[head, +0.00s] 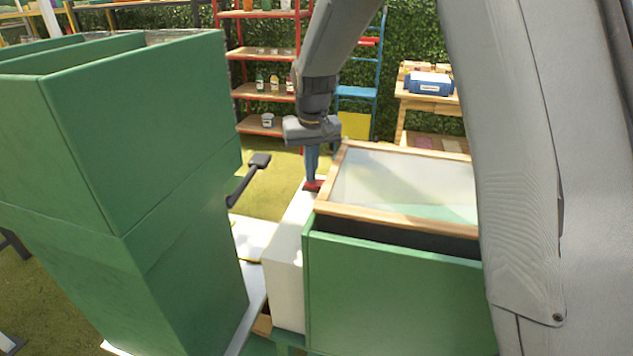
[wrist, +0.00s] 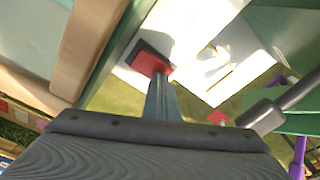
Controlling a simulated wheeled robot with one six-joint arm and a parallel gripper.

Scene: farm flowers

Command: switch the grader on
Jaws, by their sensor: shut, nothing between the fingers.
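A red switch (head: 314,186) sits on top of a narrow white box (head: 289,250) against the green cabinet with the wood-framed top. In the wrist view the switch shows as a red piece (wrist: 148,62) on a black base. My gripper (head: 312,176) points down with its blue-grey fingers shut and empty. The fingertips (wrist: 161,78) are right at the red piece and cover part of it. I cannot tell whether they touch it or which way the switch is set.
A tall green cabinet (head: 120,160) stands at the left. A dark lever (head: 249,178) sticks out from it towards my gripper; it also shows in the wrist view (wrist: 270,112). The wooden frame (head: 390,215) rises close on the right. Shelves (head: 265,88) stand behind.

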